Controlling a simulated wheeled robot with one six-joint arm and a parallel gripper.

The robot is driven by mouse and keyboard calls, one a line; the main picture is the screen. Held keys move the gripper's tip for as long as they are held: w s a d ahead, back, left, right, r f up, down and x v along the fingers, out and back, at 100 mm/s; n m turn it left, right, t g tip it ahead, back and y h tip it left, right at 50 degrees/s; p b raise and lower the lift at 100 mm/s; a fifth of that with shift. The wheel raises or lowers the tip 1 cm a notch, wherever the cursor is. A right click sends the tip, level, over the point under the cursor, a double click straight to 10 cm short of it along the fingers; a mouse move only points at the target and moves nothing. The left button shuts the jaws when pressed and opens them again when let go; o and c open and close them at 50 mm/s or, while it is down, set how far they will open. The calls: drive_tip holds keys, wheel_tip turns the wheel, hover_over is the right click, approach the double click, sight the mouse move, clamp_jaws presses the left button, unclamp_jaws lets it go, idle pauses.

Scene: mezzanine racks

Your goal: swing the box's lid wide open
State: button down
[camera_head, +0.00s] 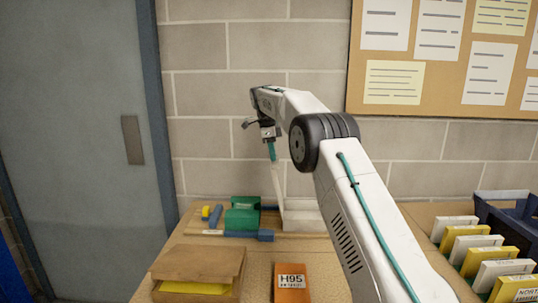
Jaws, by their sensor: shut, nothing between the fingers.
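A low white box (303,217) stands at the back of the wooden table, against the wall, partly hidden behind my arm. A thin pale panel (278,183) rises steeply at its left side and looks like its raised lid, seen nearly edge-on. My gripper (272,152) points down, with teal fingers shut and empty, at the top edge of this panel. I cannot tell whether they touch. The box's inside is not visible.
A green block (242,214) and blue pieces (249,235) lie left of the white box. A wooden box (197,262) with yellow inside and an orange H95 block (291,283) are in front. A dark blue bin (510,220) and several upright cards (470,249) stand right.

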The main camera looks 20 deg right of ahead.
drive_tip(key=shift+r, duration=0.2)
idle(0.4)
drive_tip(key=shift+r, duration=2.35)
drive_tip(key=s+a+f+n, duration=0.2)
drive_tip(key=s+a+n, duration=0.2)
drive_tip(key=s, duration=1.5)
drive_tip(key=s+a+f+n+t+y, duration=0.1)
drive_tip(key=s+a+n, duration=0.3)
drive_tip(key=s+n, duration=0.7)
drive_tip(key=s+a+f+n+t, duration=0.1)
drive_tip(key=s+a+f+n, duration=0.2)
drive_tip(key=s, duration=2.5)
drive_tip(key=a+n, duration=0.1)
drive_tip(key=n, duration=0.4)
drive_tip(key=shift+a+y, duration=0.15)
drive_tip(key=shift+y, duration=0.15)
